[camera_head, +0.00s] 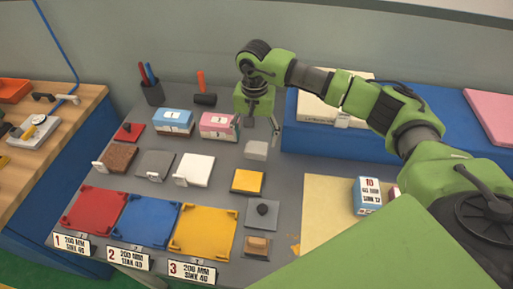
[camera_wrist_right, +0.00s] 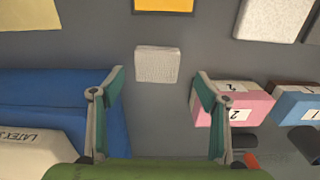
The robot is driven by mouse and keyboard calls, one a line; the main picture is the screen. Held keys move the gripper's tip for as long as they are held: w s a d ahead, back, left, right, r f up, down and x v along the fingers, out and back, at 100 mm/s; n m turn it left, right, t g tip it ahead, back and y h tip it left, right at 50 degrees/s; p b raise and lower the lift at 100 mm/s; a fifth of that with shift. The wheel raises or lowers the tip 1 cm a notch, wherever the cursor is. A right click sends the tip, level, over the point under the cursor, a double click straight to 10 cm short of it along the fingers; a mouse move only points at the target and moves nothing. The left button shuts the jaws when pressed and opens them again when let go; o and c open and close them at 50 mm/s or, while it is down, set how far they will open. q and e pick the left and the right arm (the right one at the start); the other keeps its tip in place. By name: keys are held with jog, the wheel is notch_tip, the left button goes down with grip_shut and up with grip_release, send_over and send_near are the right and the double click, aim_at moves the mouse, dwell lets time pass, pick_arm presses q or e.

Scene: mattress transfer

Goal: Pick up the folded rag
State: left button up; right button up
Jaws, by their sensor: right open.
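The folded rag appears to be the small light-grey square pad (camera_head: 256,150) lying flat on the grey table. It also shows in the right wrist view (camera_wrist_right: 157,64), ahead of and between the fingers. My right gripper (camera_head: 261,122) hangs above the table, just behind the rag in the head view. Its two fingers (camera_wrist_right: 160,80) are spread wide, with nothing between them and no contact with the rag. My left gripper is not in view.
Pink box (camera_head: 219,125) and blue box (camera_head: 174,122) stand left of the gripper. A blue block (camera_head: 300,139) lies right, bearing a cream slab (camera_head: 318,108). A yellow pad (camera_head: 247,181) lies in front of the rag. Red, blue and yellow trays line the front left.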

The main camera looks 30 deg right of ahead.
aim_at(257, 147)
jog(key=f, duration=0.1)
jog(key=f+p, duration=0.1)
jog(key=f, duration=0.1)
jog(key=shift+s+d+f+p, duration=0.2)
jog(key=shift+f+p, duration=0.1)
jog(key=shift+w+f, duration=0.1)
jog(key=shift+f, duration=0.4)
jog(key=c, duration=1)
jog(key=shift+r, duration=0.15)
